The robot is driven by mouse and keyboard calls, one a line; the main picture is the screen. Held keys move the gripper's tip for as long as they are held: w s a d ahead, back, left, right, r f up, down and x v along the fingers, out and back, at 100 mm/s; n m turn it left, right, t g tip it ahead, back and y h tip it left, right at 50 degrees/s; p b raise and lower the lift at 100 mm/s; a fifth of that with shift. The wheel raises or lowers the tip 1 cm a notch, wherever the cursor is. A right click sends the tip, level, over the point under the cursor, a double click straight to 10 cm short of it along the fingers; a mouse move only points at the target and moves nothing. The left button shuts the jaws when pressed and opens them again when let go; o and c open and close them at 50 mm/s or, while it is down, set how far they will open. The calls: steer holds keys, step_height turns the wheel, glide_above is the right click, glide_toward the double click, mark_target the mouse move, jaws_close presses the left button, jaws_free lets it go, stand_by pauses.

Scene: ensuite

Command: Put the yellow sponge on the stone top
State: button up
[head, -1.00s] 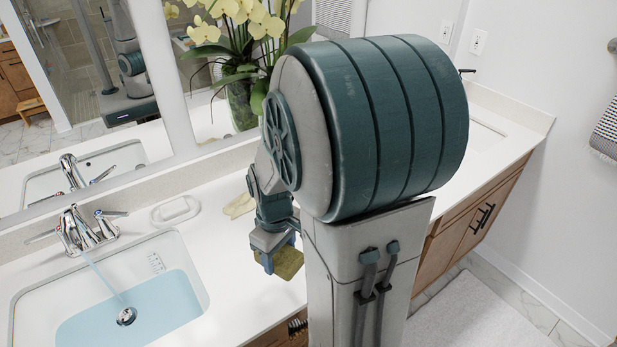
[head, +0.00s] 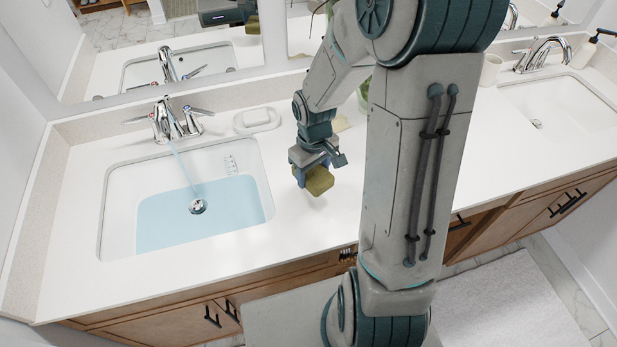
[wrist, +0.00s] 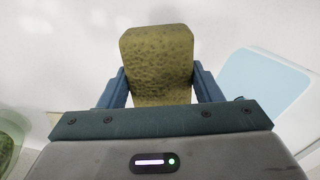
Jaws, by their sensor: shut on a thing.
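The yellow sponge (head: 314,180) is olive-yellow and held between the fingers of my gripper (head: 306,168). In the head view it hangs over the white stone top (head: 294,228), to the right of the left basin. Whether its underside touches the top cannot be told. In the wrist view the sponge (wrist: 158,62) sticks out beyond the two blue fingers of my gripper (wrist: 160,92), with the pale stone top behind it.
The left basin (head: 118,205) holds blue water under a running tap (head: 172,122). A white soap dish (head: 256,120) stands behind, and a second basin (head: 560,100) lies at the far right. The counter in front of the sponge is clear.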

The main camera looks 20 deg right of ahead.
mark_target(307, 181)
steer(key=shift+w+a+f, duration=0.6)
steer(key=shift+w, duration=0.2)
steer(key=shift+f+p, duration=0.35)
steer(key=shift+f, duration=1.6)
steer(key=shift+f, duration=0.2)
steer(key=o, duration=0.9)
steer(key=shift+r, duration=0.1)
